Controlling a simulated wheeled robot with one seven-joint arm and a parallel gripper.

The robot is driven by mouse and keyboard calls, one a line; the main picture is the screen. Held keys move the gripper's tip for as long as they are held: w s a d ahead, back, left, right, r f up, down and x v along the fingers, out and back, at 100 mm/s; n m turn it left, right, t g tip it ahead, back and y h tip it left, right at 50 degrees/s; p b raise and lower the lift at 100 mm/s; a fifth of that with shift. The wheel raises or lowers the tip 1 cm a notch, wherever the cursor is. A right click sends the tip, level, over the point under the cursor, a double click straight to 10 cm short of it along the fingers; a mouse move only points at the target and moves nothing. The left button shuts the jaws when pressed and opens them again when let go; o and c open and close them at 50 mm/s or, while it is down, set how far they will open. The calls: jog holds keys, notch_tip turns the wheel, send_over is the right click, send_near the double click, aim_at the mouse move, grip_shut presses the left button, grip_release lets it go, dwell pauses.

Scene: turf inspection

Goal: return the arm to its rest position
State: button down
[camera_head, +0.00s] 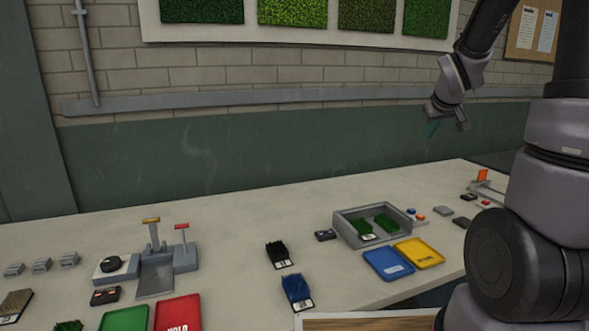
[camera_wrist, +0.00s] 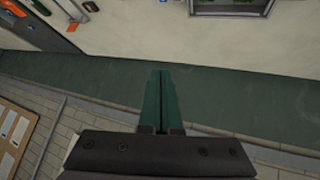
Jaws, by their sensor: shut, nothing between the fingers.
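My gripper (camera_head: 432,129) hangs in the air above the right part of the bench in the head view, in front of the green wall band. In the wrist view its two green fingers (camera_wrist: 161,100) lie together with nothing between them. My arm rises on the right side of the head view and bends over to the gripper. The bench top (camera_head: 270,215) is well below the gripper, and the fingers touch nothing.
A grey tray (camera_head: 344,225) with turf pieces stands on the bench, beside a blue tray (camera_head: 376,265) and a yellow tray (camera_head: 430,257). A lever device (camera_head: 155,270), a green tray (camera_head: 112,320) and a red tray (camera_head: 165,310) are at left. Air around the gripper is clear.

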jog(key=s+a+r+m+y, duration=0.1)
jog(key=s+a+r, duration=0.2)
jog(key=s, duration=0.5)
jog(key=s+a+r+m+g+y, duration=0.1)
jog(key=s+a+r+m, duration=0.1)
jog(key=s+a, duration=0.4)
jog(key=s+a+r+m+y, duration=0.2)
jog(key=s+a+r, duration=0.2)
jog(key=s, duration=0.7)
jog(key=shift+a+r, duration=0.4)
